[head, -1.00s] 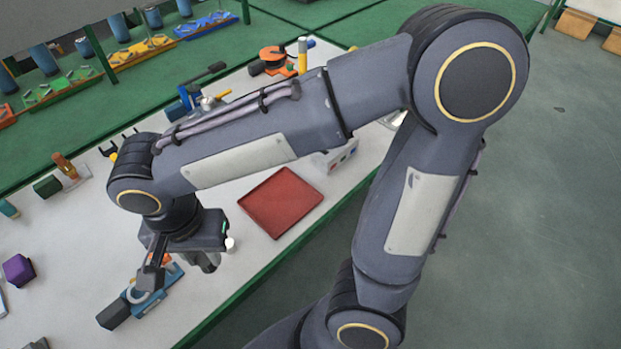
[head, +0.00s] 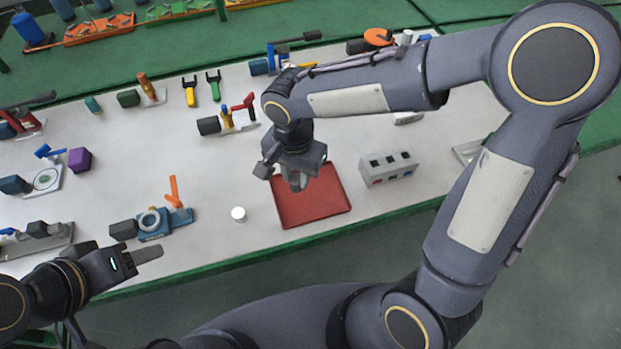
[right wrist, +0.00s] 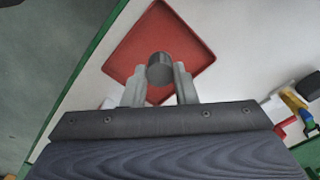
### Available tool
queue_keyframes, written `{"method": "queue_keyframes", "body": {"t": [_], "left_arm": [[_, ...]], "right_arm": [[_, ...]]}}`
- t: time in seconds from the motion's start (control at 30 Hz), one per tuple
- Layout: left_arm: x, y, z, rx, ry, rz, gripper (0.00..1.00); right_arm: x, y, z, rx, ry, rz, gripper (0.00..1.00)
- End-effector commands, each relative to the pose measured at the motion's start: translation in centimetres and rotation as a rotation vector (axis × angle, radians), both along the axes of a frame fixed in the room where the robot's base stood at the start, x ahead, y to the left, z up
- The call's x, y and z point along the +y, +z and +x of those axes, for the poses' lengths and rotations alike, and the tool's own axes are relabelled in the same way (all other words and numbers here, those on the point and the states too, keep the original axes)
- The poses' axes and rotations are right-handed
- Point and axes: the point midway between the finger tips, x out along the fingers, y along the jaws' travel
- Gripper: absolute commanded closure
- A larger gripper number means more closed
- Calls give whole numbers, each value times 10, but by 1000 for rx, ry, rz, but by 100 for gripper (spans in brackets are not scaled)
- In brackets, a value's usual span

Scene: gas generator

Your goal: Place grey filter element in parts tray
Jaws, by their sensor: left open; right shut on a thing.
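The grey filter element (right wrist: 160,69) is a small grey cylinder between the fingertips of my right gripper (right wrist: 160,82) in the right wrist view. My right gripper (head: 296,181) is shut on it and hangs over the red parts tray (head: 322,205) in the head view. The tray also shows behind the element in the right wrist view (right wrist: 130,57). I cannot tell the exact height of the element above the tray floor. My left gripper (head: 146,256) is open and empty at the lower left, by the table's front edge.
A white round cap (head: 238,214) stands on the table left of the tray. A blue fixture (head: 160,222) with a ring is further left. A grey box with buttons (head: 388,168) is right of the tray. A red-handled clamp (head: 235,118) stands behind.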

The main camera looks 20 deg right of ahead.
Motion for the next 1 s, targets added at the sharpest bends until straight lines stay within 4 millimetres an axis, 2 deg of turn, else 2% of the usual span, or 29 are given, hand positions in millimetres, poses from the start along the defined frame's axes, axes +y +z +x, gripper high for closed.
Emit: {"method": "queue_keyframes", "body": {"t": [0.03, 0.1, 0.2, 0.47, 0.6, 0.7, 1.0], "left_arm": [[0, 1, 0, 0, 0, 0, 49], [0, 3, 0, 0, 0, 0, 49], [0, 4, 0, 0, 0, 0, 49], [0, 6, 0, 0, 0, 0, 49], [0, 4, 0, 0, 0, 0, 49], [0, 4, 0, 0, 0, 0, 49], [0, 3, 0, 0, 0, 0, 49]], "right_arm": [[-7, -13, 4, 9, -1, -3, 96], [-15, -25, 10, 8, 0, -2, 96], [-23, -38, 17, 6, 2, -1, 96], [-35, -57, 27, 5, 1, -1, 96], [-34, -79, 27, 6, 5, -2, 96], [-34, -86, 27, 3, 4, 0, 96], [-34, -88, 27, 1, 3, 0, 96]]}}
